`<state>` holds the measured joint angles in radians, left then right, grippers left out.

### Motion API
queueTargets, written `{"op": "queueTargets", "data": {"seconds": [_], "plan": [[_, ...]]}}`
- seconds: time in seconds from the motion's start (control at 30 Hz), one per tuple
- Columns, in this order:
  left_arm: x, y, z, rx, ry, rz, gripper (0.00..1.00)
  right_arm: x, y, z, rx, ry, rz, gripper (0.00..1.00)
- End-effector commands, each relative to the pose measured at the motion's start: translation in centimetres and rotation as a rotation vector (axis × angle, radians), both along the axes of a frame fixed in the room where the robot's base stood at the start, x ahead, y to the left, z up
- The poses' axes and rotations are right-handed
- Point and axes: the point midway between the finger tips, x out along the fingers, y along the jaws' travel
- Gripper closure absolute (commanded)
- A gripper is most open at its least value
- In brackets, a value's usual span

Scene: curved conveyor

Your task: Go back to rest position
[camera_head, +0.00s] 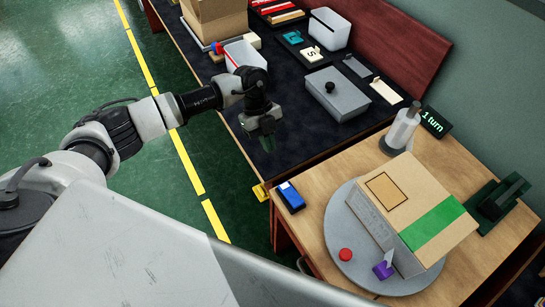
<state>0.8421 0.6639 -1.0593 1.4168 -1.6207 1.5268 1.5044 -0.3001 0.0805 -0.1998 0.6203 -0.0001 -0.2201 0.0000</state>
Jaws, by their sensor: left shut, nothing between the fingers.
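My left arm comes in from the left and reaches over the near edge of the dark-topped table. My left gripper (268,138) points down above the dark mat, shut and empty, apart from the objects around it. My right gripper is not in view. A cardboard box (412,192) with a green stripe sits on a round grey turntable (345,245) on the wooden table at the lower right.
The dark table (290,115) holds a grey lidded box (338,100), white bins (331,28) and a cardboard box (215,20). A blue box (290,197), a red button (345,254) and a white roll (402,130) are on the wooden table side. Green floor (85,45) lies open at left.

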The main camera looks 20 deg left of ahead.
Motion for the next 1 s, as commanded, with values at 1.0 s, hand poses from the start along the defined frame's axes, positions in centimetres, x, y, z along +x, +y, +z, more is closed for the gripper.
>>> {"op": "queueTargets", "data": {"seconds": [1.0], "plan": [[-2.3,-13.6,3.9,-0.696,-0.227,0.061,1.0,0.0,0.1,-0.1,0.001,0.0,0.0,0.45]]}}
